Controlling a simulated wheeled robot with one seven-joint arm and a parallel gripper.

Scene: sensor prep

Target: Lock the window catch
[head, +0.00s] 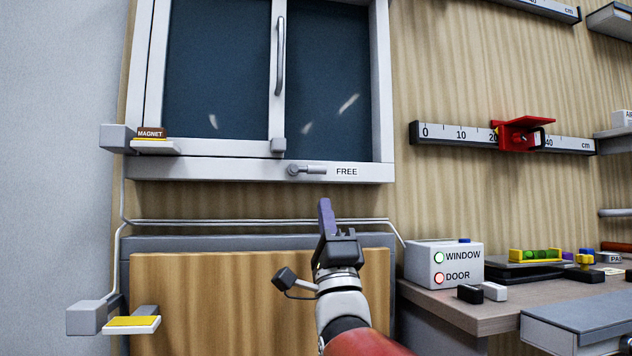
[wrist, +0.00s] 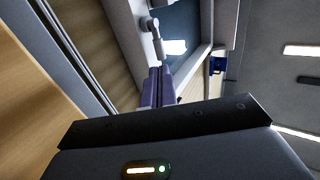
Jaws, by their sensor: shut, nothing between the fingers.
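The window catch (head: 307,170) is a small grey round pivot with a short lever on the bottom rail of the window frame (head: 220,170). Its lever lies level, pointing right to the label FREE (head: 347,172). In the wrist view the catch (wrist: 155,38) shows just beyond the fingertips. My gripper (head: 324,203) is below the catch and slightly to its right in the head view, apart from it. Its purple fingers (wrist: 160,84) are shut and empty, pointing up toward the frame. The window (head: 215,65) has a vertical grey handle (head: 280,55).
A grey box (head: 430,267) has a green WINDOW light (head: 439,257) and a red DOOR light (head: 439,278). A brown MAGNET block (head: 151,132) sits on a bracket at the window's lower left. A thin conduit (head: 250,221) crosses below the frame. The bench (head: 480,315) stands at right.

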